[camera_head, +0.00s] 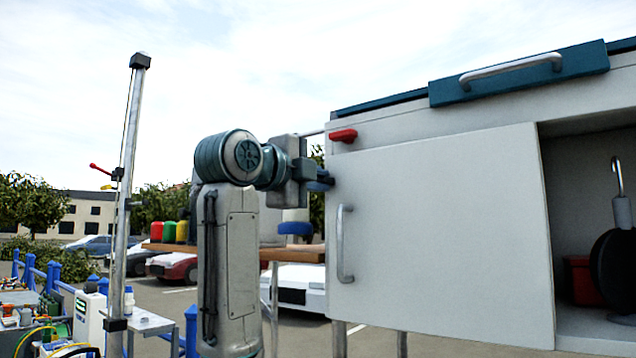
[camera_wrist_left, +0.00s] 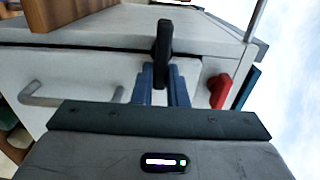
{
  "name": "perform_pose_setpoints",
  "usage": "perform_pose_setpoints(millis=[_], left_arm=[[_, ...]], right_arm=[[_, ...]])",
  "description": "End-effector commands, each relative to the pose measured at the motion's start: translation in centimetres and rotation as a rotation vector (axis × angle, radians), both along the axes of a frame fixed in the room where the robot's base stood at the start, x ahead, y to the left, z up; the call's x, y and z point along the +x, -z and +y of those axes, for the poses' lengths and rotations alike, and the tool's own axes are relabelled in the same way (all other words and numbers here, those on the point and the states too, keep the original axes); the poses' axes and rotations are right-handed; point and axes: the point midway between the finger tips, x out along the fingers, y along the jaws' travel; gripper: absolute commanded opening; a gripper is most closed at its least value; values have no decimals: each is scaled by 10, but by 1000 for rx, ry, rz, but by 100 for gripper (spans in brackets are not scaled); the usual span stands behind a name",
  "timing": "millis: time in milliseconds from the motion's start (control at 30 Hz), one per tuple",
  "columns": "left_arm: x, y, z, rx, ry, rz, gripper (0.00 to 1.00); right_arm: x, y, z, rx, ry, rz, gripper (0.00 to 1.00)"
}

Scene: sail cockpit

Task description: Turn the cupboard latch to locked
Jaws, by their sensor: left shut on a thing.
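The cupboard (camera_head: 430,230) has a pale grey door with a metal handle (camera_head: 344,243) near its left edge; the handle also shows in the wrist view (camera_wrist_left: 42,97). My left gripper (camera_head: 321,180) is at the cupboard's left edge, above the handle. In the wrist view the blue fingers (camera_wrist_left: 164,80) are shut on a black latch lever (camera_wrist_left: 164,38), which runs up the picture. In the head view the lever is mostly hidden by the gripper. A red piece (camera_head: 343,135) sits at the cupboard's upper left corner, apart from the fingers; it also shows in the wrist view (camera_wrist_left: 219,90).
A teal lid with a grey handle (camera_head: 510,69) is on top of the cupboard. The open bay at right holds a red box (camera_head: 580,281) and a black round object (camera_head: 612,280). A wooden shelf (camera_head: 300,253) with coloured canisters stands behind my arm. A pole (camera_head: 128,190) rises at left.

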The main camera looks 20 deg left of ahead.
Motion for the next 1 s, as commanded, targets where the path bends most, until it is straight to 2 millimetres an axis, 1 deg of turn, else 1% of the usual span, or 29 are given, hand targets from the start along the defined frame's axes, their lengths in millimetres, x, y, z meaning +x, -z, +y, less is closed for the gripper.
perform_pose_setpoints(millis=[33,500,533,600,633,900,1000], left_arm=[[2,4,0,8,0,7,0],[1,3,0,19,-1,-1,0],[1,3,0,19,-1,-1,17],[1,2,0,19,-1,-1,30],[1,2,0,18,-1,-2,35],[0,1,0,17,0,-6,35],[-6,1,3,17,-1,-8,35]], right_arm=[[0,1,0,0,0,0,36],[0,2,2,2,1,0,36],[0,2,2,2,1,0,36],[0,1,2,2,1,0,36],[0,1,2,2,1,0,36],[0,2,3,3,1,0,36],[0,6,3,3,1,0,36]])
